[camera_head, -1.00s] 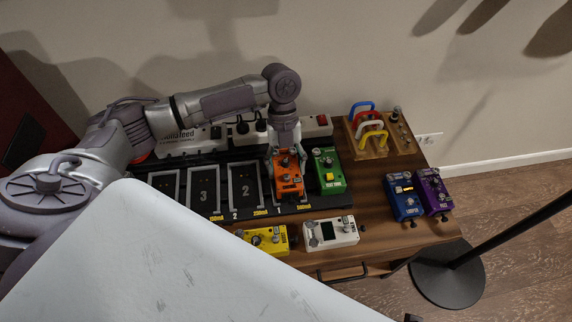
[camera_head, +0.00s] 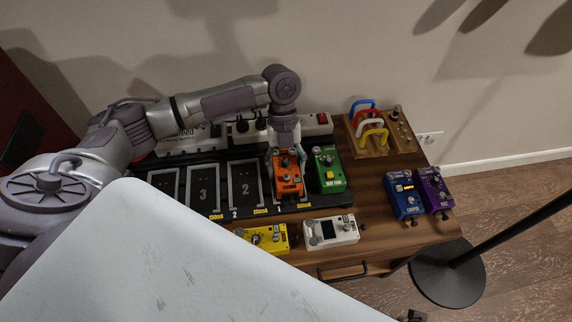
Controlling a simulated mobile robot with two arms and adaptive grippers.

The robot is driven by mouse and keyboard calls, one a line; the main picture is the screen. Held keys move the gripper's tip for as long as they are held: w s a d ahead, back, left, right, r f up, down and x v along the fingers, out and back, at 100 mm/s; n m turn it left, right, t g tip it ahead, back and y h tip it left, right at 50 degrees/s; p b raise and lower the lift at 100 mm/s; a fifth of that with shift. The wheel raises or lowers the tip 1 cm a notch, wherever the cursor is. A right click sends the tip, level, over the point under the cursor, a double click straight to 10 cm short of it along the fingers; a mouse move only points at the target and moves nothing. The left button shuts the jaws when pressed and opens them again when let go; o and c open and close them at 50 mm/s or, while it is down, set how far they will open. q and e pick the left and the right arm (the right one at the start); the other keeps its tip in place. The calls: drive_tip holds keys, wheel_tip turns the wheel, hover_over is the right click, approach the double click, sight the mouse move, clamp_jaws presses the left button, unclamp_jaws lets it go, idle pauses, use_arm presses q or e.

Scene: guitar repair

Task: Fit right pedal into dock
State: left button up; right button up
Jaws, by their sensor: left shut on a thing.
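My left gripper (camera_head: 287,153) points down and is shut on the orange pedal (camera_head: 288,183). The orange pedal is at dock slot 1 of the black dock board (camera_head: 222,215), just left of the green pedal (camera_head: 328,170). I cannot tell whether it is fully seated. The green pedal is on the right end of the board. Slots 2 (camera_head: 245,187) and 3 (camera_head: 203,190) and the one at far left are empty framed recesses. My right gripper is not in view.
A yellow pedal (camera_head: 264,238) and a white pedal (camera_head: 331,231) lie in front of the board. Blue (camera_head: 404,195) and purple (camera_head: 433,190) pedals stand at the table's right. A wooden rack (camera_head: 382,137) with coloured clips and power strips (camera_head: 316,124) are behind. A white surface (camera_head: 150,260) covers the lower left.

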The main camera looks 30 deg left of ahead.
use_arm(q)
drive_tip(key=shift+f, duration=0.1)
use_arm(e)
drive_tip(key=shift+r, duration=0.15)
use_arm(q)
drive_tip(key=o, duration=1.5)
drive_tip(key=shift+o, duration=0.2)
drive_tip(key=shift+o, duration=0.6)
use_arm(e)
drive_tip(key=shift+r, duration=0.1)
